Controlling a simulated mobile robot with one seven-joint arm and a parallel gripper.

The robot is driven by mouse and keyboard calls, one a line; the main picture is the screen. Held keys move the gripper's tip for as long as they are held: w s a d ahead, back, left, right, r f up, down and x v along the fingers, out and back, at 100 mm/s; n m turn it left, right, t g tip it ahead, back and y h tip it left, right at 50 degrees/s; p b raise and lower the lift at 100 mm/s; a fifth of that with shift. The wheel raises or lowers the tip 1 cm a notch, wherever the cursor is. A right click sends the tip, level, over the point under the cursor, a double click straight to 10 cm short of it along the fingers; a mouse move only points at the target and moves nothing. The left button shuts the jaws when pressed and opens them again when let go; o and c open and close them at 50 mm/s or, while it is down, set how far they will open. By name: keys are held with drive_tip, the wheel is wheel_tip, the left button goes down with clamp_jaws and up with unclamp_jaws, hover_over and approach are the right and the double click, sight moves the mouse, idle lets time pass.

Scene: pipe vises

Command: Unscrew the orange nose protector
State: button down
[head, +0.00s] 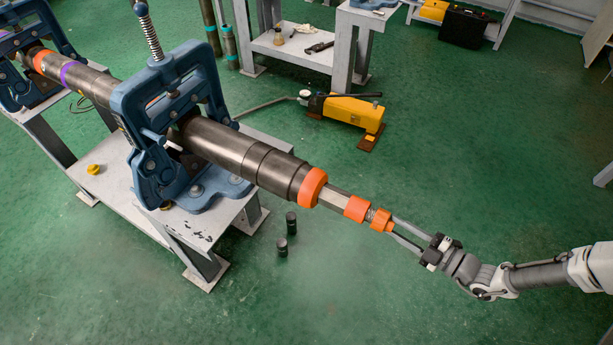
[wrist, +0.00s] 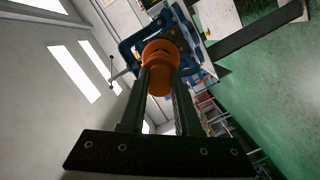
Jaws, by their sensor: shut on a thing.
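The orange nose protector (head: 381,220) is at the free right end of a long dark pipe tool (head: 245,157), past a bare metal shaft. My gripper (head: 386,227) reaches in from the right with long thin fingers, shut on the nose protector. In the wrist view, the orange nose protector (wrist: 158,56) shows at the fingertips of my gripper (wrist: 160,78), one finger on each side. It hides most of the tool behind it. Another orange band (head: 357,208) sits just left of it, and a larger orange ring (head: 312,187) sits further up the tool.
A blue pipe vise (head: 165,120) on a grey table (head: 120,205) holds the tool. A second blue vise (head: 30,45) stands at the upper left. Two small dark cylinders (head: 282,246) and a yellow pump (head: 352,112) are on the green floor. The floor below the tool's end is clear.

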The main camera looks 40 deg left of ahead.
drive_tip(key=shift+r+n+y+b, duration=0.1)
drive_tip(key=shift+n+y+b, duration=0.45)
drive_tip(key=shift+n, duration=1.05)
drive_tip(key=shift+r+n+y+b, duration=0.15)
drive_tip(key=shift+n+b, duration=0.7)
drive_tip(key=shift+n, duration=0.75)
drive_tip(key=shift+f, duration=0.15)
drive_tip(key=shift+s+n+g+y+b, duration=0.1)
drive_tip(key=shift+n+g+y+b, duration=0.3)
drive_tip(key=shift+n+b, duration=1.6)
drive_tip(key=shift+w+n+g+y+b, duration=0.15)
drive_tip(key=shift+n+g+b, duration=0.45)
drive_tip(key=shift+n, duration=2.8)
drive_tip(key=shift+s+n+g+y+b, duration=0.2)
drive_tip(key=shift+n+g+b, duration=0.7)
drive_tip(key=shift+n, duration=1.8)
drive_tip(key=c, duration=0.7)
unclamp_jaws()
